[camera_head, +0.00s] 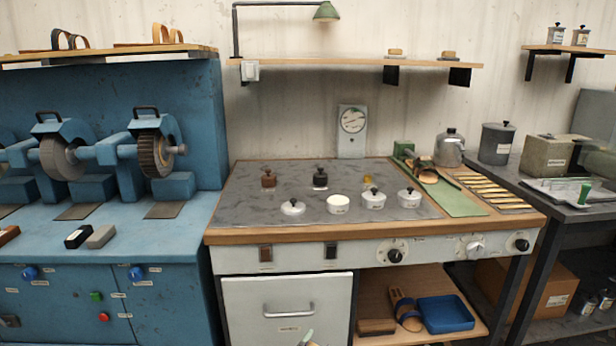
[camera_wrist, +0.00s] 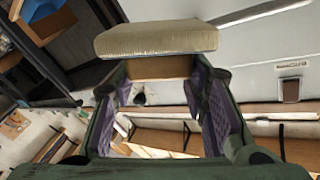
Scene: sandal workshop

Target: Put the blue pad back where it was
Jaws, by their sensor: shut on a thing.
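My gripper (camera_wrist: 160,82) is shut on a block (camera_wrist: 156,40) with a pale beige, padded face and a brown wooden body. The block lies across between the fingertips in the wrist view. It looks beige, not blue, and no clearly blue pad shows in either view. In the head view only a small pale green tip (camera_head: 307,338), likely part of my gripper, shows at the bottom edge, in front of the white drawer (camera_head: 285,300). Two similar small blocks, the left one (camera_head: 396,51) and the right one (camera_head: 448,54), sit on the wall shelf (camera_head: 350,64).
A blue tray (camera_head: 446,314), a sandal (camera_head: 405,308) and a brown block (camera_head: 376,327) are on the lower shelf. A black block (camera_head: 77,237) and a grey block (camera_head: 101,237) lie on the blue machine bench.

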